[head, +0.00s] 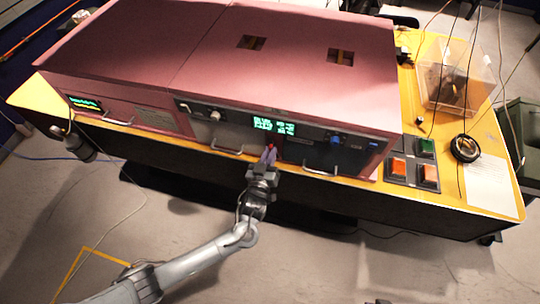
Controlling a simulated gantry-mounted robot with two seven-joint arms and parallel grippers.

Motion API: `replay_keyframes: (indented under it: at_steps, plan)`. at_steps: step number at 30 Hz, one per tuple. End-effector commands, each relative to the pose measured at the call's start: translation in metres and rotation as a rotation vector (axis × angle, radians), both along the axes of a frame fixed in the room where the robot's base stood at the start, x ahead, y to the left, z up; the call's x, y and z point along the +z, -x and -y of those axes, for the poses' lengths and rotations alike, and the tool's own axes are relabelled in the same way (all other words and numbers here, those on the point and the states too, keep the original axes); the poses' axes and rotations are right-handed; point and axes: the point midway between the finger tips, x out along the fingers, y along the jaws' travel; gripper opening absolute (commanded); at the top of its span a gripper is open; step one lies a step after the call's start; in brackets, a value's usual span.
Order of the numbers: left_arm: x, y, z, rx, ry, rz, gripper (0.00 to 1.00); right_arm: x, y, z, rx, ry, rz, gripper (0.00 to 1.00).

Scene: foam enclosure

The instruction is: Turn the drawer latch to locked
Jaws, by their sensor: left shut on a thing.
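The drawer latch (272,147) is a small red piece on the dark front panel of the pink cabinet (308,92), below the green display (273,125). My left gripper (268,156) is at the front of the panel, with its fingertips at the latch and shut on it. The fingers cover most of the latch, so its angle cannot be told. My right gripper is not in view.
Drawer handles stand out at left (228,150) and right (320,172) of the gripper. Orange and green buttons (427,147), a black ring (465,148) and a clear box (455,75) are on the yellow tabletop at right. The floor in front is mostly clear.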

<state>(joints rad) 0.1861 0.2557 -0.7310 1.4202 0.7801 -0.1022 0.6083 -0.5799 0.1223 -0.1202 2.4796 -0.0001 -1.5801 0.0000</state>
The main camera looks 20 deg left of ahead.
Motion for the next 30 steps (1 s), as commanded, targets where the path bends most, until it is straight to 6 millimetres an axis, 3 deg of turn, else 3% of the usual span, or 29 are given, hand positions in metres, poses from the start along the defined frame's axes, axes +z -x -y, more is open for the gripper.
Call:
replay_keyframes:
  at_steps: [12, 30]
  plan:
    - [-0.006, 0.001, -0.005, 0.004, 0.387, 0.045, 0.0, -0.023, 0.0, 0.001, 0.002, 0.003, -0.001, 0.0]
    - [-0.011, 0.002, -0.01, 0.005, 0.932, 0.106, 0.0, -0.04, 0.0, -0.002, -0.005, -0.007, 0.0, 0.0]
